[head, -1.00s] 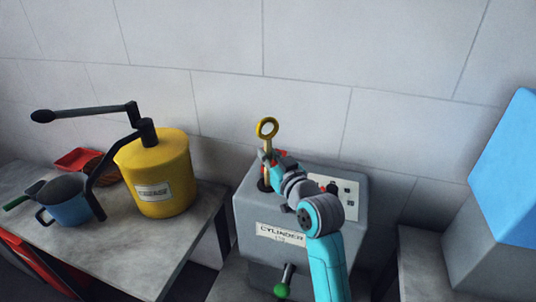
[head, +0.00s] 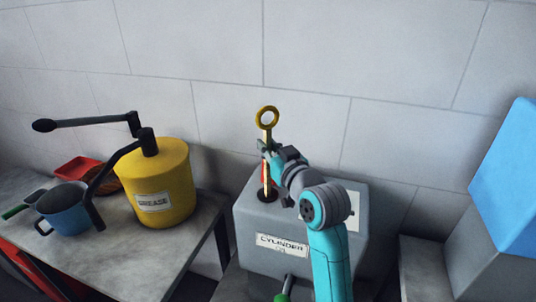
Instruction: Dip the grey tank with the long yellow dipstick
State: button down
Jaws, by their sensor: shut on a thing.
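The grey tank (head: 275,262) with a "CYLINDER" label stands in the middle of the head view. The yellow dipstick (head: 267,118) stands upright with its ring handle at the top. Its lower part reaches down to the dark round hole (head: 267,196) in the tank's top. Whether its tip is inside the hole I cannot tell. My gripper (head: 266,150) is shut on the dipstick below the ring, above the tank top. A red part shows beside the stick under my gripper.
A yellow grease drum (head: 165,190) with a black crank handle (head: 90,122) stands on the table at left. A blue mug (head: 65,208) and a red tray (head: 76,168) are beside it. A blue block (head: 510,180) is at right. A green-tipped lever (head: 283,293) is at the tank's front.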

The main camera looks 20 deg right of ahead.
notch_tip(320, 180, up, 21)
dwell(2.0)
jog(key=shift+f, duration=0.1)
